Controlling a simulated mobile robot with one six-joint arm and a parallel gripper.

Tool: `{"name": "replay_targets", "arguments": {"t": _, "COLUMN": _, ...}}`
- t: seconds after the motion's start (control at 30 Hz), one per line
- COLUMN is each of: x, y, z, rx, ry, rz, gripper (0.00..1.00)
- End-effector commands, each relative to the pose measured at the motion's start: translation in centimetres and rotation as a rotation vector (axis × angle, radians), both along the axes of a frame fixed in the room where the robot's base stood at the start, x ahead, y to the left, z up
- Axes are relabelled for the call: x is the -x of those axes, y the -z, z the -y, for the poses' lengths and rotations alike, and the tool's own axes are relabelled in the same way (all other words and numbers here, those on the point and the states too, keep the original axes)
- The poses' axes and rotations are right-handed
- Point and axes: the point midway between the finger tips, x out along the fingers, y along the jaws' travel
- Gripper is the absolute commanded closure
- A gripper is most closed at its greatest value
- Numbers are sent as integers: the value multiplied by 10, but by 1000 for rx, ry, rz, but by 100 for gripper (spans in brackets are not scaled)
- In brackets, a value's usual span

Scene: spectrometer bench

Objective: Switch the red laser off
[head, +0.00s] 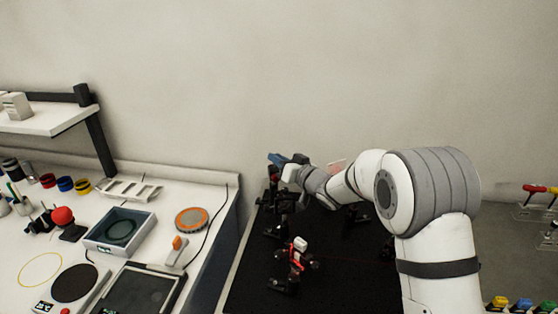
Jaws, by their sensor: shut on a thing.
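My gripper (286,197) is at the far left end of my arm, over the black optical board (335,285). Its jaws are small and dark here; they are shut on a dark part among the mounts, and I cannot tell which part. A red and white device on a black mount (297,246) stands nearer on the board, apart from my gripper. It may be the red laser; its switch is too small to make out. A small red part (275,178) shows on a dark post just left of my gripper. A faint reddish line crosses the board.
A white bench (205,190) on the left holds a grey tray (120,231), an orange-rimmed disc (191,220), a red ball on a stand (62,216) and several jars. A shelf (50,118) hangs above it. My arm hides the board's right part.

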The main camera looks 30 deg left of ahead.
Motion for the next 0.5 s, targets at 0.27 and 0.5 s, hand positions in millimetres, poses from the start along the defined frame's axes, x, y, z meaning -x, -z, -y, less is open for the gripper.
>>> {"name": "replay_targets", "arguments": {"t": 0.27, "x": 2, "y": -2, "z": -4, "rx": 89, "ry": 2, "rz": 75, "gripper": 100}}
{"name": "replay_targets", "arguments": {"t": 0.5, "x": 6, "y": -5, "z": -9, "rx": 241, "ry": 2, "rz": 204, "gripper": 100}}
